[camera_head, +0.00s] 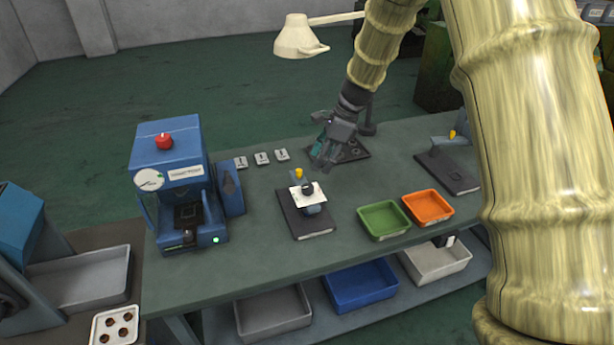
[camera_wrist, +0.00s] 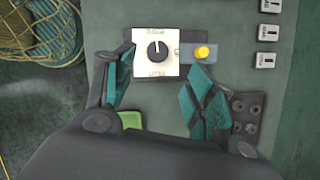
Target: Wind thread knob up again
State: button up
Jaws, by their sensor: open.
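A black knob (camera_wrist: 157,50) with a white pointer mark sits on a white printed plate (camera_wrist: 143,70) in the wrist view. In the head view the knob (camera_head: 308,187) and white plate (camera_head: 297,199) top a small blue-grey device on a dark base (camera_head: 313,227). A yellow button (camera_wrist: 203,53) sits beside the plate; it also shows in the head view (camera_head: 298,173). My gripper (camera_wrist: 161,70) is open, its teal-padded fingers spread on either side of the plate in the wrist view. In the head view my gripper (camera_head: 323,150) is above and behind the device, apart from it.
A blue machine (camera_head: 168,165) with a red button stands left on the bench. Green (camera_head: 384,220) and orange (camera_head: 428,207) trays lie to the right. Small labelled blocks (camera_head: 261,158) lie behind. A dark holed block (camera_wrist: 247,113) is near the right finger. A lamp (camera_head: 298,37) hangs above.

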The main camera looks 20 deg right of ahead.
aim_at(308, 187)
jog(key=p+x, duration=0.3)
jog(key=x, duration=0.7)
jog(key=shift+s+d+f+p, duration=0.1)
jog(key=shift+s+p, duration=0.05)
jog(key=shift+p, duration=0.2)
jog(key=shift+c, duration=0.5)
jog(key=c, duration=0.9)
